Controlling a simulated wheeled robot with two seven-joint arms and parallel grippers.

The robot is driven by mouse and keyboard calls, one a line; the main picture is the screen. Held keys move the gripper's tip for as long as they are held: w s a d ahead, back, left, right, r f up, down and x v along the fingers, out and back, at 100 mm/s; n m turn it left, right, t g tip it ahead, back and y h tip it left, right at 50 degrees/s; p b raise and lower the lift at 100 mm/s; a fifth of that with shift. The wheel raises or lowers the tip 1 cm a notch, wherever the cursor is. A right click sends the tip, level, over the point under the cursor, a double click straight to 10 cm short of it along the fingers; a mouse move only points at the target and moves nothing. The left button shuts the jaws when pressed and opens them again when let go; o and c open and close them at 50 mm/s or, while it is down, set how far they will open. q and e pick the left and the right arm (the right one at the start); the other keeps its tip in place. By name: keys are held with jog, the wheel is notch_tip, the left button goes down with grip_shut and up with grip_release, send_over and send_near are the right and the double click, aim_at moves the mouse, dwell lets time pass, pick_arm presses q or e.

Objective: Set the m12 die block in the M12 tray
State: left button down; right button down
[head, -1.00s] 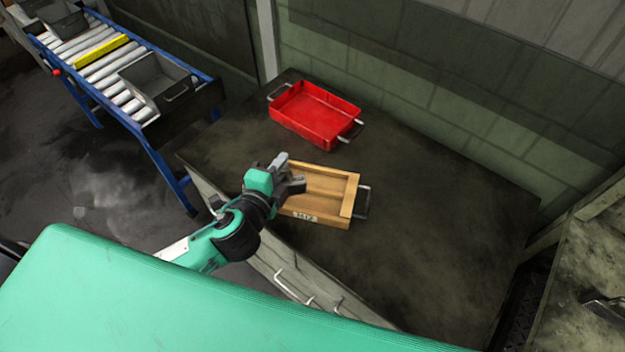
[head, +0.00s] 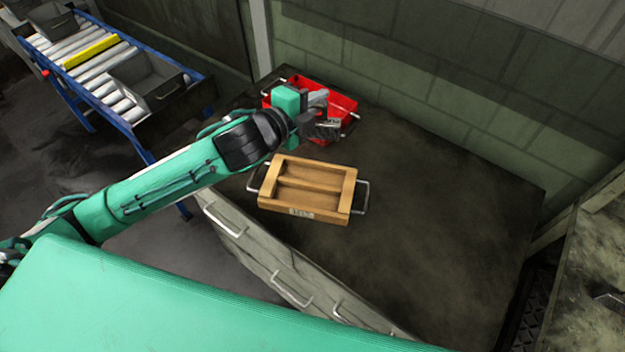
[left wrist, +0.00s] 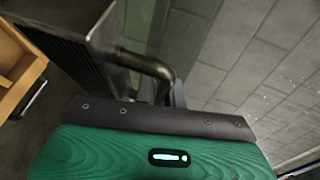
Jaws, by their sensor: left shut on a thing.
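My left gripper (head: 317,113) is in front of and over the red tray in the head view. It is shut on a dark grey metal block with a ribbed side, which looks like the m12 die block (head: 327,130). The block also shows large in the left wrist view (left wrist: 72,38), next to a bent grey finger. The wooden M12 tray (head: 351,190) lies on the dark bench, nearer than the gripper. It has a middle divider, a front label now blurred and metal handles; both compartments look empty. A corner of it shows in the left wrist view (left wrist: 14,75). My right gripper is out of view.
The red tray (head: 347,103) stands behind the wooden tray, partly hidden by my gripper. The dark bench top (head: 440,220) is clear to the right, with a block wall (head: 450,110) behind. A roller conveyor (head: 90,68) with grey bins stands at the left.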

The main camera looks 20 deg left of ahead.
pick_arm(q)
notch_tip(320, 180, up, 2)
jog(key=m+h, duration=0.1)
send_over(321, 174)
notch_tip(321, 174, down, 14)
jog(key=shift+g, duration=0.3)
jog(key=shift+w+f, duration=0.15)
jog(key=shift+f, duration=2.25)
jog(key=c, duration=1.9)
grip_release()
jog(key=shift+f, duration=0.3)
jog(key=o, duration=0.4)
